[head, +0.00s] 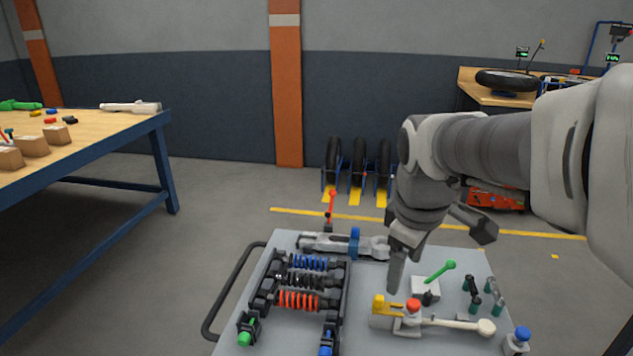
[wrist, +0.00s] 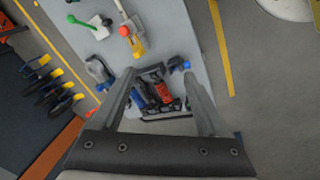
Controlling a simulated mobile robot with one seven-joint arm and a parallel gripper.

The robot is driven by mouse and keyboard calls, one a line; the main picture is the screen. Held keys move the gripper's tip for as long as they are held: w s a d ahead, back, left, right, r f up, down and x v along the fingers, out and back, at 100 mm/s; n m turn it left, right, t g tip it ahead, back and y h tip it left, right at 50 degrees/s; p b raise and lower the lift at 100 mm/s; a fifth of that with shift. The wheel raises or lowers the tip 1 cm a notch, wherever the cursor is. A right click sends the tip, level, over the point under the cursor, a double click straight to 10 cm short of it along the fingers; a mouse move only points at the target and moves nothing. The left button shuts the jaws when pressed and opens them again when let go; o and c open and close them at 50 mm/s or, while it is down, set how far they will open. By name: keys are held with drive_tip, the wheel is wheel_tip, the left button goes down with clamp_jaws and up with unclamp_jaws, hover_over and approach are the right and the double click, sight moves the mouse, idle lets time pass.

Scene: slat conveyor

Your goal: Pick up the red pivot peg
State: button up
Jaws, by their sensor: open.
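A round red peg head (head: 413,305) sits on a small grey block beside a yellow clamp piece (head: 381,306), at the pivot end of a pale lever (head: 460,325). Its shaft is hidden. In the wrist view the red head (wrist: 124,31) lies near the top, beyond the left finger. My gripper (head: 438,252) is open and empty above the back of the grey work table (head: 380,343), behind and above the red head. In the wrist view its two fingers (wrist: 163,98) are spread wide, with the spring rack seen between them.
The spring rack (head: 345,310) holds blue, black and red springs. A green-handled lever (head: 440,271), several small green-based pegs (head: 476,303), a blue-topped holder (head: 522,334) and an upright red lever (head: 332,203) stand nearby. A wooden bench (head: 90,140) is at left.

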drive_tip(key=w+d+f+n+g+p, duration=0.1)
drive_tip(key=w+d+f+n, duration=0.1)
drive_tip(key=w+d+n, duration=0.15)
drive_tip(key=w+d+f+n+g, duration=0.1)
drive_tip(key=w+d+f+n, duration=0.15)
drive_tip(key=w, duration=0.25)
drive_tip(key=n+y, duration=0.1)
drive_tip(key=n, duration=0.4)
hover_over(414, 303)
wheel_tip(414, 303, down, 6)
drive_tip(key=r, duration=0.1)
drive_tip(key=shift+g, duration=0.4)
drive_tip(key=f+b, duration=0.2)
drive_tip(key=f, duration=0.4)
drive_tip(key=f+b, duration=0.1)
drive_tip(key=f, duration=0.5)
drive_tip(key=shift+d+f+b, duration=0.2)
drive_tip(key=shift+f+b, duration=0.05)
drive_tip(key=shift+b, duration=0.1)
drive_tip(key=f+b, duration=0.2)
drive_tip(key=f, duration=0.3)
drive_tip(key=shift+a+f+b, duration=0.1)
drive_tip(key=shift+a+b, duration=0.1)
drive_tip(key=shift+b, duration=0.15)
clamp_jaws()
